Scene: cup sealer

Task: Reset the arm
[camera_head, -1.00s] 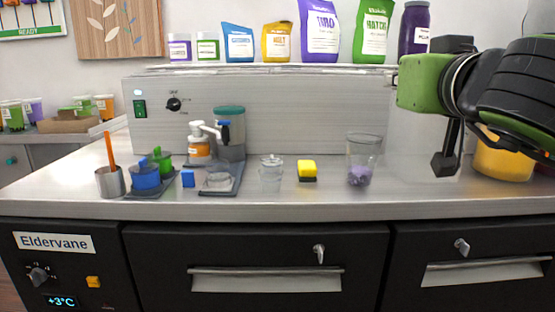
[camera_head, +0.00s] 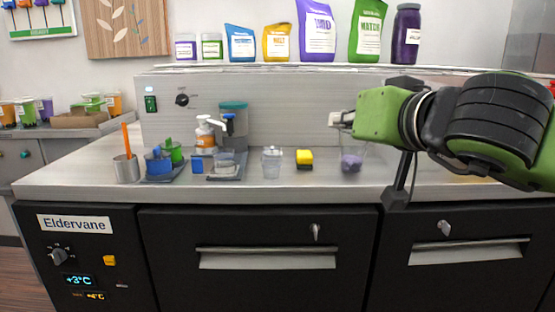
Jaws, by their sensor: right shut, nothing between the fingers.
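My right arm comes in from the right, its green and black links reaching across above the counter's right part. My left gripper is not in view.
On the metal counter (camera_head: 270,196) stand a yellow-black sponge (camera_head: 304,158), a clear jar (camera_head: 271,162), a pump bottle (camera_head: 205,136), a blue tub (camera_head: 159,163) and a steel cup with an orange stick (camera_head: 126,168). Bags (camera_head: 317,31) line the shelf behind. Black drawers are below.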

